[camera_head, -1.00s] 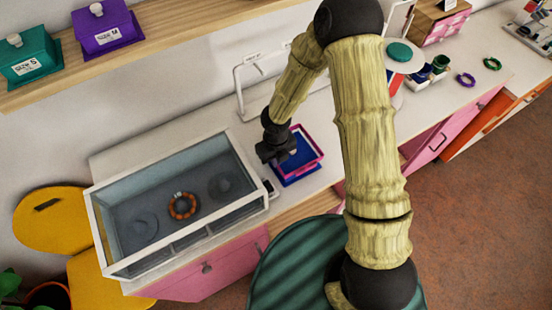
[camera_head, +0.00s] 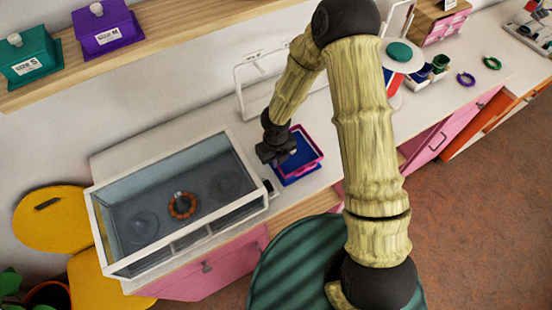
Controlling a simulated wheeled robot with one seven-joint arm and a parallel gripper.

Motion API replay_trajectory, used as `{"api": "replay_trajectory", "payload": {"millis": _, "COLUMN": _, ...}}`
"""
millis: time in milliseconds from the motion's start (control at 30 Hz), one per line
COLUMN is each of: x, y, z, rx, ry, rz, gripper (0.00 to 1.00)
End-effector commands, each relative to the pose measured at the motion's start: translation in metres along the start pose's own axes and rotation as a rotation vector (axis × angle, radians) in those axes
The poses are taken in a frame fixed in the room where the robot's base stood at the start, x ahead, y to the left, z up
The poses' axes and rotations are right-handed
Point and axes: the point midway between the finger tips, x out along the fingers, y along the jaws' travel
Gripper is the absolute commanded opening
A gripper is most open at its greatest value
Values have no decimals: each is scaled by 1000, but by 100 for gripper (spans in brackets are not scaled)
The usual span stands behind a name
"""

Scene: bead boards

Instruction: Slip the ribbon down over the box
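A blue box (camera_head: 302,160) stands on the white counter, right of the glass case. A pink square ribbon (camera_head: 317,146) rings the box near its top; a blue part shows below it. My gripper (camera_head: 283,158) is at the left side of the ribbon and box, pointing down. Its fingertips are small and partly hidden by its own dark body, so I cannot tell whether it grips the ribbon's edge.
A glass case (camera_head: 113,205) with an orange beaded bracelet (camera_head: 182,205) inside stands to the left. A white wire stand (camera_head: 243,90) is behind the box. A green bracelet (camera_head: 491,63) and a purple bracelet (camera_head: 466,79) lie far right. A shelf (camera_head: 170,42) runs above.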

Motion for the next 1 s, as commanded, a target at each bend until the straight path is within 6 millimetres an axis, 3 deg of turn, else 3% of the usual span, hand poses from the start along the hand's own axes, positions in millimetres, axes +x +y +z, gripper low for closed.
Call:
{"api": "replay_trajectory", "payload": {"millis": 300, "x": 0, "y": 0, "z": 0, "rx": 0, "ry": 0, "rz": 0, "gripper": 0}}
{"api": "replay_trajectory", "payload": {"millis": 433, "x": 0, "y": 0, "z": 0, "rx": 0, "ry": 0, "rz": 0, "gripper": 27}}
{"api": "replay_trajectory", "payload": {"millis": 633, "x": 0, "y": 0, "z": 0, "rx": 0, "ry": 0, "rz": 0, "gripper": 27}}
{"api": "replay_trajectory", "payload": {"millis": 733, "x": 0, "y": 0, "z": 0, "rx": 0, "ry": 0, "rz": 0, "gripper": 44}}
{"api": "replay_trajectory", "payload": {"millis": 1000, "x": 0, "y": 0, "z": 0, "rx": 0, "ry": 0, "rz": 0, "gripper": 45}}
